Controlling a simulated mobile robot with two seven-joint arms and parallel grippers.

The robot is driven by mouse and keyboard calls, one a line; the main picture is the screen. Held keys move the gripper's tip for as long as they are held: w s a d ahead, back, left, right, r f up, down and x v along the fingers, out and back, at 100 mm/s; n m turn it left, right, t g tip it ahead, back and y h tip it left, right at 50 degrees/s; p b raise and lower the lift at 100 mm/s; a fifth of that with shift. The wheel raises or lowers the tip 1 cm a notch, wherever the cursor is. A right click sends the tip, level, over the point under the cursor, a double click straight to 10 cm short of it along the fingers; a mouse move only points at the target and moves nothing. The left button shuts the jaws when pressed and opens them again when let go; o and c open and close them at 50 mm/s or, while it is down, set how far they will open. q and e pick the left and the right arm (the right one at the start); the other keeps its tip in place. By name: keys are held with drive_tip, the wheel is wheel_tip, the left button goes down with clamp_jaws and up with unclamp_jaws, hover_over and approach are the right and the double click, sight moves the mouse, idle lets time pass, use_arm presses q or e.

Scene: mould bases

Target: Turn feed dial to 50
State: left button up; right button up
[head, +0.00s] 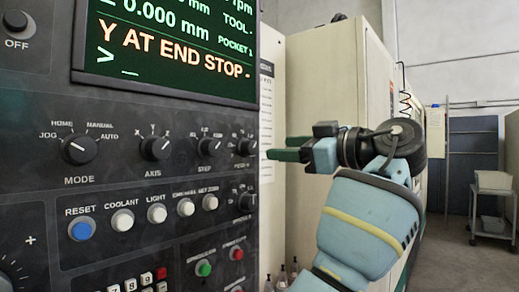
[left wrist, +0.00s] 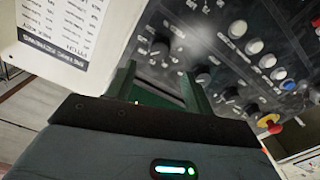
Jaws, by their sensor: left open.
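In the head view, a dark control panel carries a row of black dials: a MODE dial (head: 79,149), an AXIS dial (head: 155,148), a STEP dial (head: 209,147) and a rightmost dial (head: 247,147). Another dial (head: 246,201) is below the rightmost one. Their labels are too small and oblique to read, so I cannot tell which is the feed dial. My left gripper (head: 275,154) is just right of the rightmost dial, its green fingers pointing toward the panel's right edge. In the left wrist view it (left wrist: 160,88) is open and empty, with dials beyond the fingers.
A screen (head: 170,40) above the dials reads "Y AT END STOP". Push buttons sit below, including a blue RESET (head: 81,229). A red emergency stop (left wrist: 269,124) shows in the left wrist view. A pale cabinet (head: 340,90) stands behind my arm. A trolley (head: 493,205) is far right.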

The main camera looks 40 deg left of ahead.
sight(253, 148)
use_arm(q)
drive_tip(key=a, duration=0.4)
drive_tip(key=a+p, duration=0.1)
drive_tip(key=a, duration=0.2)
drive_tip(key=shift+w, duration=0.25)
drive_tip(key=shift+w+a, duration=0.1)
drive_tip(key=shift+a, duration=0.3)
use_arm(e)
drive_tip(key=shift+w+d+r, duration=0.1)
drive_tip(key=shift+w+r, duration=0.25)
drive_tip(key=shift+r, duration=0.3)
use_arm(q)
drive_tip(key=c, duration=1)
